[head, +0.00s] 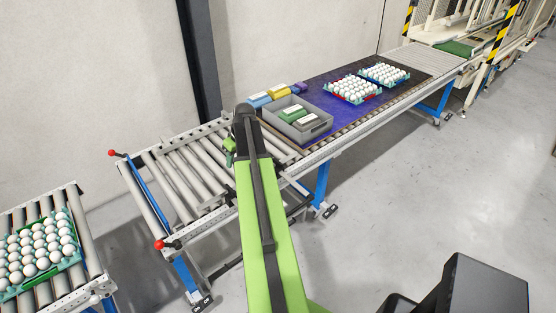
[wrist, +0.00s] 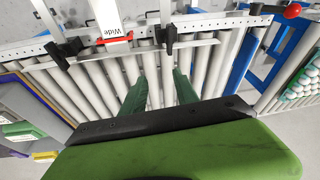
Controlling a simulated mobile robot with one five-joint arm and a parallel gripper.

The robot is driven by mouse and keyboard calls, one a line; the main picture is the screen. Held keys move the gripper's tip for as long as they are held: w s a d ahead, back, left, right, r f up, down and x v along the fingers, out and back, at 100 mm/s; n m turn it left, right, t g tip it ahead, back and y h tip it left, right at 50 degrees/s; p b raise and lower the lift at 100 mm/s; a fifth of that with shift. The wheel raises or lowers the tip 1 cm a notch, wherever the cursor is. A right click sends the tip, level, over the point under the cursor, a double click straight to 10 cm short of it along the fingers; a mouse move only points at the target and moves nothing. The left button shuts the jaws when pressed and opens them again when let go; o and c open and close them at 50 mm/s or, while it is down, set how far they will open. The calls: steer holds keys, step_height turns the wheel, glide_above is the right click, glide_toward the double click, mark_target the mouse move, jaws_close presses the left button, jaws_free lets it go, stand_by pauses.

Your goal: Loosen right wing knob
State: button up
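In the wrist view, a black wing knob (wrist: 168,40) sits on the metal guide rail, right of an orange-red and white label reading "Wide" (wrist: 108,33). Another black knob (wrist: 70,46) sits left of the label. The frames do not settle which of them is the task's right knob. My gripper (wrist: 162,80) has two green fingers spread apart with nothing between them. It is over the rollers, apart from both knobs.
The roller conveyor (head: 185,170) has red ball handles (head: 111,153) at its left end. Another egg tray (head: 80,254) is at the left. Open floor lies at the right.

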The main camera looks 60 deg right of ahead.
steer(key=m+t+h, duration=0.1)
glide_toward(278, 161)
steer(key=b+x, duration=1)
steer(key=b, duration=0.5)
steer(key=shift+f+b, duration=0.25)
steer(key=shift+b, duration=0.05)
steer(key=shift+r, duration=0.15)
steer(key=shift+s, duration=0.1)
steer(key=shift+c, duration=0.3)
jaws_close()
